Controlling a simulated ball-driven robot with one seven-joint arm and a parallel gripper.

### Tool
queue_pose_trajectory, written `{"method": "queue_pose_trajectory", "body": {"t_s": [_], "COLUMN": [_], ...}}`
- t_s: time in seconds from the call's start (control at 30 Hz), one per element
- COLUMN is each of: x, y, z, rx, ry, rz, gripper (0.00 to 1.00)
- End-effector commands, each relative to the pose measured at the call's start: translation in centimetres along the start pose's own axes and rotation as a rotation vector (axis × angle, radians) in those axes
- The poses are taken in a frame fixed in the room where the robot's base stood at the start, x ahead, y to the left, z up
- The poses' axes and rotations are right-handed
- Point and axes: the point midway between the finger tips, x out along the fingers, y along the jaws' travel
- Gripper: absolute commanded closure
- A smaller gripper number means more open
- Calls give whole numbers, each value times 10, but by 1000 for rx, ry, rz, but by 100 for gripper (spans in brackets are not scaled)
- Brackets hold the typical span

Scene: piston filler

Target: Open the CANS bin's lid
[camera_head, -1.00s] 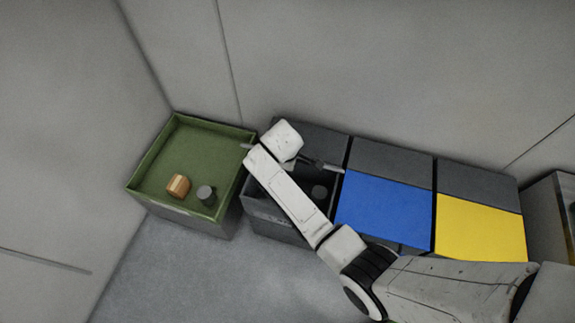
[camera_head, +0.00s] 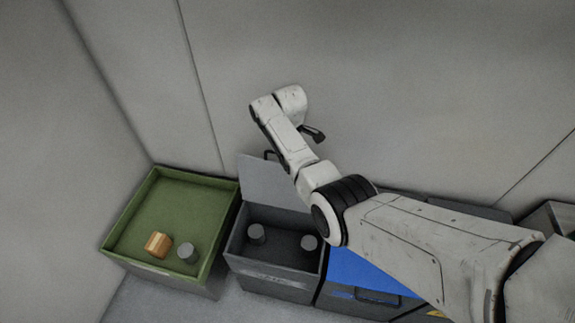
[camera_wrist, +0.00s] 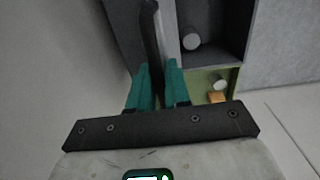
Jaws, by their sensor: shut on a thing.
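The CANS bin (camera_head: 262,279) is the dark grey open box left of the blue-lidded bin in the head view. Its grey lid (camera_head: 262,182) stands raised steeply at the bin's back, by the wall.
A green open bin (camera_head: 112,228) stands left, holding an orange-brown block (camera_head: 158,245) and a grey can (camera_head: 188,252). The blue-lidded bin (camera_head: 350,268) is close on the right, partly under my arm. The wall is close behind the bins.

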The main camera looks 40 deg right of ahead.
Motion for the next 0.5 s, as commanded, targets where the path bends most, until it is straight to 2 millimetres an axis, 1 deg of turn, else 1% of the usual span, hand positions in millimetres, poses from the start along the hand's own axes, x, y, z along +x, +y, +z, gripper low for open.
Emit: {"method": "queue_pose_trajectory", "body": {"t_s": [0.03, 0.2, 0.5], "x": [2, 3, 2], "y": [2, 6, 8], "z": [0, 0, 0], "rx": [2, 1, 1], "ry": [0, -1, -1], "rz": [0, 0, 1], "gripper": [100, 100, 100]}}
